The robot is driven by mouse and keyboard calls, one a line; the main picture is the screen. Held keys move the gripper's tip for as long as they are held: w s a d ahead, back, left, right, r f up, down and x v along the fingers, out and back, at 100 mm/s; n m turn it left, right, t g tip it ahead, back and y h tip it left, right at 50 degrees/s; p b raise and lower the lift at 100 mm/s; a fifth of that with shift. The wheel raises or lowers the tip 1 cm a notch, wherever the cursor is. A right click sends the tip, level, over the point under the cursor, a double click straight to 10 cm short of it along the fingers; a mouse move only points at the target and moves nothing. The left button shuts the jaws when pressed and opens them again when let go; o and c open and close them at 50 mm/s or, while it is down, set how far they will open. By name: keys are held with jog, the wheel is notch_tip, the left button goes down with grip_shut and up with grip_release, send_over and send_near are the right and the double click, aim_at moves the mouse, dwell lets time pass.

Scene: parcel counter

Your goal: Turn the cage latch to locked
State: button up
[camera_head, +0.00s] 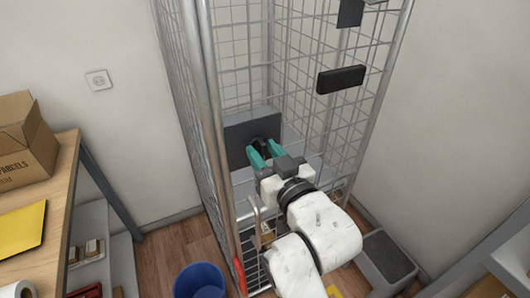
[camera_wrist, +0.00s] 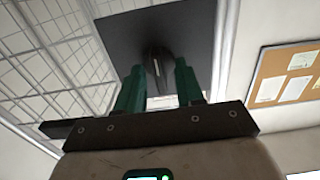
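The cage latch is a dark grey plate (camera_head: 238,134) with a black turning knob (camera_head: 262,144), fixed to the mesh cage. In the wrist view the plate (camera_wrist: 118,38) fills the top middle, and the knob (camera_wrist: 158,60) stands out from it with a pale line near its lower end. My gripper (camera_head: 267,151) is in front of the plate, its two teal fingers apart. In the wrist view the fingertips of my gripper (camera_wrist: 158,70) lie one on each side of the knob's near end. I cannot tell whether they touch it. No lock marking is readable.
The tall wire cage (camera_head: 213,110) has metal posts on both sides of the arm. A black block (camera_head: 341,79) sits on its right mesh. A blue bin (camera_head: 200,282) and a grey step stool (camera_head: 387,258) stand on the floor. A wooden table (camera_head: 62,190) is at left.

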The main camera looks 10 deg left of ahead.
grip_shut()
jog(key=shift+n, duration=0.3)
jog(key=n+b, duration=0.2)
jog(key=n, duration=0.1)
jog(key=shift+f+n, duration=0.15)
jog(key=shift+n, duration=0.25)
jog(key=n+b, duration=0.2)
jog(key=n, duration=0.2)
jog(key=shift+a+n, duration=0.1)
jog(key=shift+n, duration=0.2)
jog(key=n+b, duration=0.3)
jog(key=n, duration=0.2)
jog(key=shift+f, duration=0.1)
jog(key=shift+s+n+b, duration=0.1)
jog(key=shift+n+b, duration=0.8)
jog(key=shift+n, duration=0.8)
